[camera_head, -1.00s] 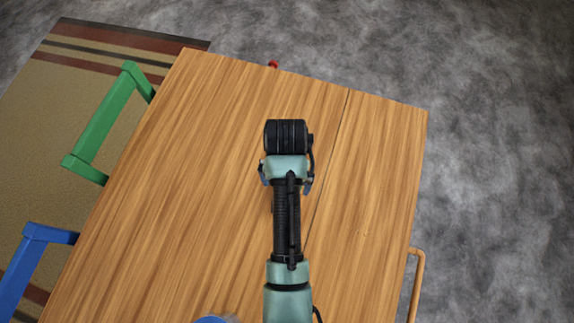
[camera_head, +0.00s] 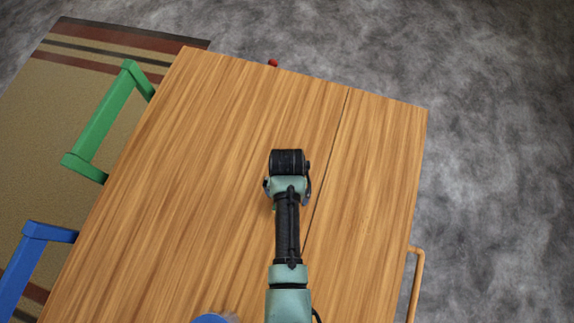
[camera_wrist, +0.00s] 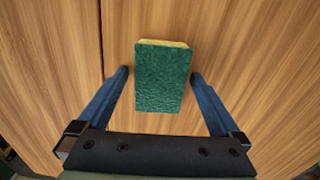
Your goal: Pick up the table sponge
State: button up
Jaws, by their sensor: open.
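The table sponge (camera_wrist: 161,80) shows in the wrist view, with a dark green scouring face and a yellow edge at its far end. It lies on the wooden table (camera_head: 380,150). My gripper (camera_wrist: 160,75) is open, with one blue finger on each side of the sponge. A gap shows between each finger and the sponge, and nothing is held. In the head view my arm hides nearly all of the sponge, and my fingers are mostly hidden too.
A blue object (camera_head: 212,318) sits at the bottom edge of the head view. Green (camera_head: 104,118) and blue (camera_head: 32,265) chair frames stand left of the table, and a wooden one (camera_head: 416,285) stands at the right. The tabletop around my arm is clear.

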jog(key=c, duration=1.3)
jog(key=shift+r, duration=0.15)
notch_tip(320, 180, up, 10)
jog(key=shift+f+p, duration=0.1)
jog(key=shift+p, duration=0.2)
jog(key=o, duration=0.7)
jog(key=c, duration=0.6)
jog(key=shift+o, duration=0.2)
jog(key=shift+s, duration=0.1)
